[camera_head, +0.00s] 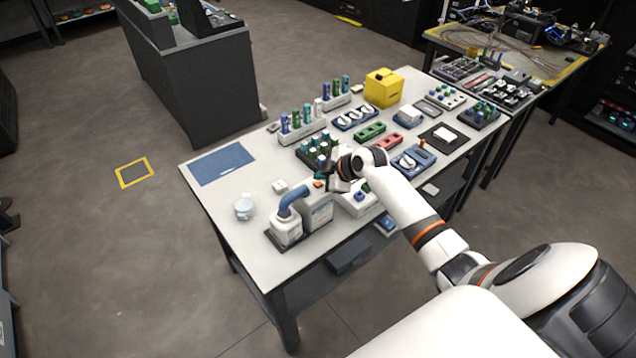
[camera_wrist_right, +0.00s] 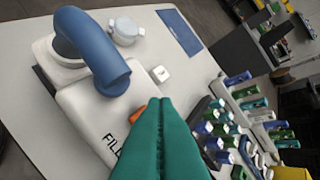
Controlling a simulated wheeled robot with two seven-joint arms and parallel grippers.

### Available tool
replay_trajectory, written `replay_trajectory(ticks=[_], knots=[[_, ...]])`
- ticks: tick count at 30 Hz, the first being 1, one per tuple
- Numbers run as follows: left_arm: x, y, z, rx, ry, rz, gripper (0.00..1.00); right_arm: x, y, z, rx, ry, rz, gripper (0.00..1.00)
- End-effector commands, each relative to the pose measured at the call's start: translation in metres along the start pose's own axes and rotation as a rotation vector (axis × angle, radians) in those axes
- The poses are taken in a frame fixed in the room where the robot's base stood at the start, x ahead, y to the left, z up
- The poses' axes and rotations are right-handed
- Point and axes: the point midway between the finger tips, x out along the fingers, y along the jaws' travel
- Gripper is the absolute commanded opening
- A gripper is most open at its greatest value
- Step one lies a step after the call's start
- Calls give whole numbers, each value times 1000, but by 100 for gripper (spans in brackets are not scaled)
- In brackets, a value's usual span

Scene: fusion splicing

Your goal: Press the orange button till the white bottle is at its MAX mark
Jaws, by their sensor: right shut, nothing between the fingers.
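The white bottle (camera_head: 287,231) stands under the blue curved spout (camera_head: 291,194) of the white filling machine (camera_head: 318,213) at the table's front left. It is partly visible in the wrist view (camera_wrist_right: 50,62), where the blue spout (camera_wrist_right: 98,50) covers part of it. Its MAX mark and liquid level cannot be made out. The orange button (camera_head: 318,184) is on top of the machine. In the wrist view the button (camera_wrist_right: 138,112) shows just left of my right gripper (camera_wrist_right: 160,103), whose green fingers are shut and empty. Whether they touch the button cannot be told. My left gripper is out of view.
A round white-lidded jar (camera_head: 243,207) and a small white block (camera_head: 280,186) stand near the machine. Racks of tubes (camera_head: 303,130) and a yellow box (camera_head: 383,88) are farther back. A blue mat (camera_head: 221,164) lies on the left, with bare table around it.

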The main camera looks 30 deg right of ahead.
Motion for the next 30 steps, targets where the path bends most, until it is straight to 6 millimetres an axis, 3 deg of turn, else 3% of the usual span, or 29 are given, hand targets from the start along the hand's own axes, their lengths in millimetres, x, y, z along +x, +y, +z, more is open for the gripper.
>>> replay_trajectory(ticks=[30], knots=[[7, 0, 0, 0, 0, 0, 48, 6, 4, -4, 0, 0, -1, 0]])
